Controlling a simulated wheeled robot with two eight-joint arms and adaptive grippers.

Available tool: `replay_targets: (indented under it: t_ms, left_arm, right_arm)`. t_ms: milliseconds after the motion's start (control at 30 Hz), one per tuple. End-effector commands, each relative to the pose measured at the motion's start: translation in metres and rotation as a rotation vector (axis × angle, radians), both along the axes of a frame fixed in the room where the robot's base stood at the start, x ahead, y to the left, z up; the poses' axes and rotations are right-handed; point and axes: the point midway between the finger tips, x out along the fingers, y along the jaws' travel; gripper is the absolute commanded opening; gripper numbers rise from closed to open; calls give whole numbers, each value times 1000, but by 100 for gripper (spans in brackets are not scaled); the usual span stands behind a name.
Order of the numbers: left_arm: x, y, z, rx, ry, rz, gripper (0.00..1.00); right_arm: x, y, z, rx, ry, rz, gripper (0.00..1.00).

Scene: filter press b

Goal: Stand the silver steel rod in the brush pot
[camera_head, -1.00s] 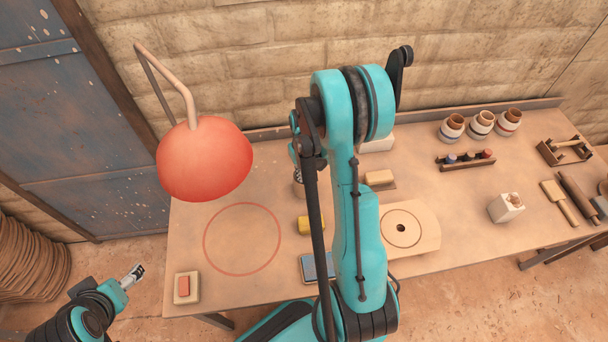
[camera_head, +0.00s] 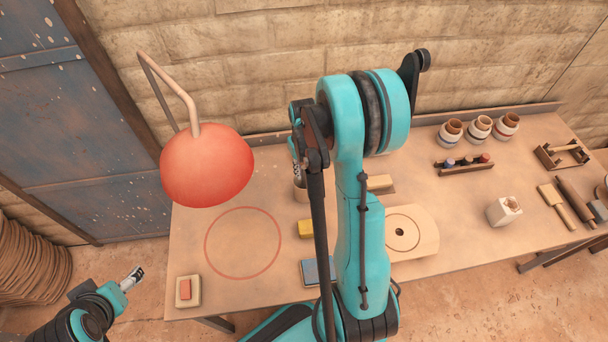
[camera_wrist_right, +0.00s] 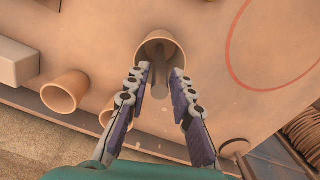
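In the right wrist view the brush pot (camera_wrist_right: 175,47) is a tan cup whose mouth faces the camera. A grey rod, which looks like the silver steel rod (camera_wrist_right: 160,73), is in its mouth and sticks out toward my gripper. My right gripper (camera_wrist_right: 159,86) has its fingers spread on either side of the rod, with gaps showing. In the head view the pot (camera_head: 300,193) is partly hidden by my right arm, and the gripper is mostly hidden above it. My left gripper (camera_head: 133,277) is off the table's left front corner, too small to read its fingers.
A red lamp (camera_head: 207,168) hangs over the table's left, near a drawn red circle (camera_head: 207,250). Jars (camera_head: 478,127) and tools stand at the right.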

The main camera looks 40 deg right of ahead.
Motion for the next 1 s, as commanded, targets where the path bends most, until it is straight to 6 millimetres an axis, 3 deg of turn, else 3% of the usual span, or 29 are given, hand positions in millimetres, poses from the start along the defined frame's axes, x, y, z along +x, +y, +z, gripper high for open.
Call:
replay_targets:
  t_ms: [100, 333, 1000]
  left_arm:
    - [0, 0, 10, 0, 0, 0, 74]
    - [0, 0, 18, 0, 0, 0, 74]
    - [0, 0, 19, 0, 0, 0, 74]
  right_arm:
    - [0, 0, 31, 0, 0, 0, 23]
    - [0, 0, 64, 0, 0, 0, 23]
    - [0, 0, 70, 0, 0, 0, 23]
